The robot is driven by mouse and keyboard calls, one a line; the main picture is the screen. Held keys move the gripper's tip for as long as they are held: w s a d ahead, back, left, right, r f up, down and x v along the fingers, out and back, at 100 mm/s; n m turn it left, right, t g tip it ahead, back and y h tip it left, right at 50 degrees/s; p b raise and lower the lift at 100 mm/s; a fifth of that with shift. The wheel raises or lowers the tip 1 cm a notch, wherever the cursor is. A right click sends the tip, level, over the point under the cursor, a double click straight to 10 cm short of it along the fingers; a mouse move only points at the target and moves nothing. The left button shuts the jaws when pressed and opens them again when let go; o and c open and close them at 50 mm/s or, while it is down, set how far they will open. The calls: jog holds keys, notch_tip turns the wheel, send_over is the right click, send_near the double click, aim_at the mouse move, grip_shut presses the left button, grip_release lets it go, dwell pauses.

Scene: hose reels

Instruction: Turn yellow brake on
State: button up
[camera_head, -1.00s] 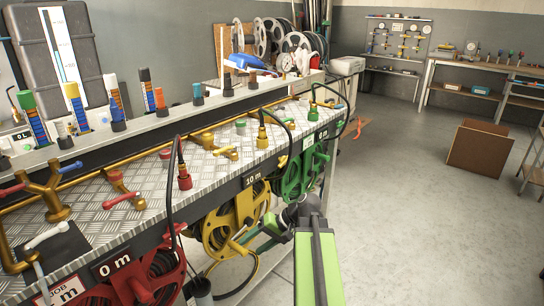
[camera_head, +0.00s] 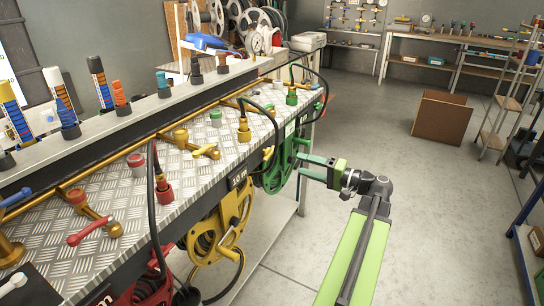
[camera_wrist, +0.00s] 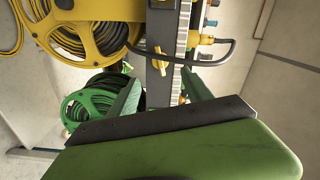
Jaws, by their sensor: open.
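The yellow hose reel (camera_head: 207,240) hangs under the front edge of the bench, between the red and green reels. In the wrist view the yellow reel (camera_wrist: 88,38) is at the upper left. A small yellow knob (camera_wrist: 158,56), which looks like the brake, is on the bench's front face beside that reel. In the head view a yellow bit at the bench edge (camera_head: 267,154) may be the same knob. My gripper (camera_head: 308,168) is open and empty, pointing left at the bench front near the green reel. In the wrist view the knob lies beyond my open fingers (camera_wrist: 162,92), apart from them.
The green reel (camera_head: 277,170) is close to my fingers; it also shows in the wrist view (camera_wrist: 92,102). Yellow connectors and a dark hose (camera_wrist: 215,60) stick out at the bench top. The floor to the right is clear up to a cardboard box (camera_head: 442,117).

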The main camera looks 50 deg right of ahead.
aim_at(271, 155)
jog(key=x, duration=1.2)
jog(key=shift+w+a, duration=0.1)
jog(key=shift+w, duration=0.05)
